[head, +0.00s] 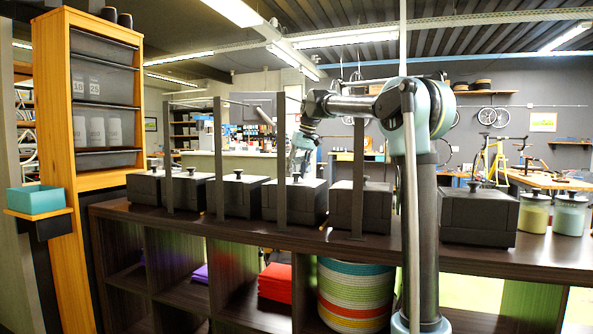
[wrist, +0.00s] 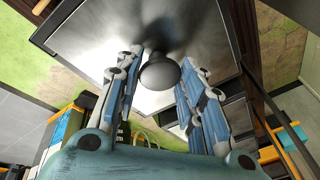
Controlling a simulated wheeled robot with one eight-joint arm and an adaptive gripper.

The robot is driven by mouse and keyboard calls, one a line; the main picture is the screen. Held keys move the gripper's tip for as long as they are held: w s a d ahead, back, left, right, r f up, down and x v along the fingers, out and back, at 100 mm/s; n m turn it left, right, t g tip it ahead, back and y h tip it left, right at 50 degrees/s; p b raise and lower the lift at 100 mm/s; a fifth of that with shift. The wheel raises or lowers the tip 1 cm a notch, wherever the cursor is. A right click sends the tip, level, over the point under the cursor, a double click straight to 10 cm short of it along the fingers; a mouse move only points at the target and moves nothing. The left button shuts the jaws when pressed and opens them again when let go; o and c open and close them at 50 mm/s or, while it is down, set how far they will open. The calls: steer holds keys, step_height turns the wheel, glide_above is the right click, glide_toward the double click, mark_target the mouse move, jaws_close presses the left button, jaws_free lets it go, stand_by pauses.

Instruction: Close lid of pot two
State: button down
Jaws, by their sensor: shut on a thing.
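A row of dark square pots with knobbed lids stands on the dark shelf top. My gripper (head: 298,168) is over the middle pot (head: 294,203), partly behind a thin dark post. In the wrist view my gripper's two blue fingers (wrist: 161,92) are on either side of a round dark lid knob (wrist: 161,71), shut on it. The shiny grey lid (wrist: 95,38) spreads out beyond the knob. In the head view this lid looks level on its pot; any small gap under it cannot be made out. I see no number on the pots.
Neighbouring pots (head: 237,197) and (head: 360,208) stand close on both sides. Thin dark posts (head: 281,160) rise in front of the row. A larger dark pot (head: 478,218) and two glass jars (head: 569,217) stand to the right. Shelf cubbies hold folded cloth and a striped basket (head: 355,292).

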steer(key=shift+w+d+f, duration=0.1)
steer(key=shift+w+d, duration=0.1)
steer(key=shift+d, duration=0.05)
steer(key=c, duration=1.3)
jaws_free()
steer(key=shift+o, duration=1.1)
steer(key=shift+w+d+f, duration=0.1)
steer(key=shift+w+f, duration=0.1)
steer(key=shift+w, duration=0.15)
steer(key=shift+s+a+r, duration=0.15)
steer(key=shift+s+a, duration=0.05)
steer(key=shift+s, duration=0.05)
steer(key=shift+r, duration=0.1)
steer(key=v, duration=1.1)
steer(key=shift+r, duration=0.35)
steer(key=shift+d+f, duration=0.1)
steer(key=shift+d, duration=0.05)
